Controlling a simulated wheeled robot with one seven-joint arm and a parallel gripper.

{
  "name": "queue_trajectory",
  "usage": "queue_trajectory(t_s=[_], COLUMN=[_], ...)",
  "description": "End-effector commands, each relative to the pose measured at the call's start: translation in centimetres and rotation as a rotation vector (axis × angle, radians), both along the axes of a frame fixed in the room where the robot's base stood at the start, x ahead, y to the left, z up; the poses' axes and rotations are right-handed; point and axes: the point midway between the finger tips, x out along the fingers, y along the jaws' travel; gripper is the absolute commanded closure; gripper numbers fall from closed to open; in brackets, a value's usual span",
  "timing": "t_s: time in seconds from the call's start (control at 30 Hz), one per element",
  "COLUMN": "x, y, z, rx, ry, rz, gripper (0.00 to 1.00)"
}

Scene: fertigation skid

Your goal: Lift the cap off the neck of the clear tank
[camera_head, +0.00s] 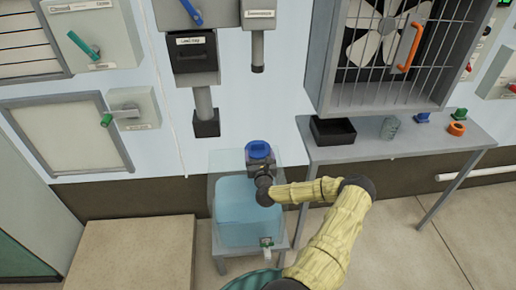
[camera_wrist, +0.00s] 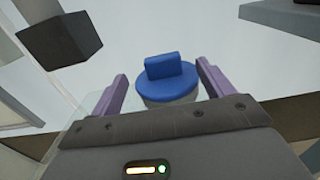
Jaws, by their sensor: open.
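The clear tank (camera_head: 235,212) stands on a small grey stand and holds light blue liquid. Its blue cap (camera_head: 258,150) sits at the top of the tank, on a pale neck partly seen in the wrist view. In the wrist view the blue cap (camera_wrist: 167,78) is round with a raised upright grip bar. My gripper (camera_wrist: 160,85) is open, with one purple finger on each side of the cap. Gaps show between the fingers and the cap. In the head view my gripper hides the neck below the cap.
A dark grey spout (camera_head: 206,123) hangs on the wall just left above the tank; its block end (camera_wrist: 62,40) shows in the wrist view. At right a grey table (camera_head: 380,150) holds a black tray (camera_head: 333,131), a clear cup and small blue and orange parts. A fan cage hangs above it.

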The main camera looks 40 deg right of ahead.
Motion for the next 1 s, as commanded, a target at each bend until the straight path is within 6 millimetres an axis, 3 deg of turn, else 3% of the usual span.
queue_trajectory(t_s=[0.2, 0.67, 1.0], x=[2.0, 2.6, 5.8], y=[-1.3, -1.6, -3.7], z=[0.0, 0.0, -0.2], rx=[-0.001, -0.001, -0.001], ry=[0.000, -0.001, 0.000], rz=[0.000, 0.000, 0.000], gripper=[0.20, 0.20, 0.20])
